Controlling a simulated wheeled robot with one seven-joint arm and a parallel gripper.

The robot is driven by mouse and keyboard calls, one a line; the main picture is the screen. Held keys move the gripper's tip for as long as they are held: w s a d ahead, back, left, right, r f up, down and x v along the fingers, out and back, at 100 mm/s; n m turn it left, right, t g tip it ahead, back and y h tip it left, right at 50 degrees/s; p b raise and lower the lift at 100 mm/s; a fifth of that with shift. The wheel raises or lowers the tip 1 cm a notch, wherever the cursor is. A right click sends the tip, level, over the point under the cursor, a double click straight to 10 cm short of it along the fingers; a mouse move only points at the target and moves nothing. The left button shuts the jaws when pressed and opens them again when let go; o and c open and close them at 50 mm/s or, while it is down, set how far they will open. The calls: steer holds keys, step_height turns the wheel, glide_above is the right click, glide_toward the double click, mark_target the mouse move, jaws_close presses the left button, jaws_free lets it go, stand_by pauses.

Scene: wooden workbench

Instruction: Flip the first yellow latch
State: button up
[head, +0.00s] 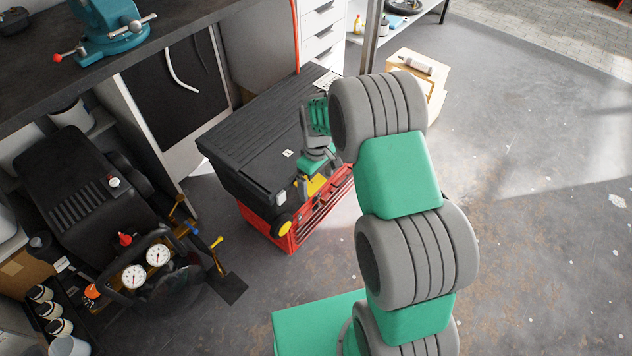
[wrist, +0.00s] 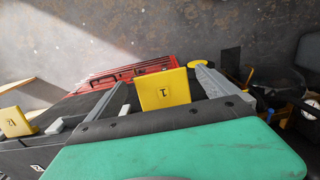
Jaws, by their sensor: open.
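A toolbox with a black lid (head: 262,140) and a red base (head: 270,224) stands on the floor. In the wrist view, the first yellow latch (wrist: 164,90), marked 1, sits on its front side. The latch also shows in the head view (head: 317,186), partly covered by my gripper. My gripper (wrist: 160,80) is open, with one grey finger on each side of the latch in the wrist view. I cannot tell whether a finger touches it. A second yellow latch (wrist: 14,122) shows at the left edge of the wrist view.
A black compressor with gauges (head: 134,276) stands left of the toolbox. A dark workbench (head: 140,60) with a teal vise (head: 112,28) runs behind. A wooden box (head: 418,72) stands at the back. The floor to the right is clear.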

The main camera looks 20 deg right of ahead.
steer(key=shift+f, duration=0.1)
steer(key=c, duration=1.4)
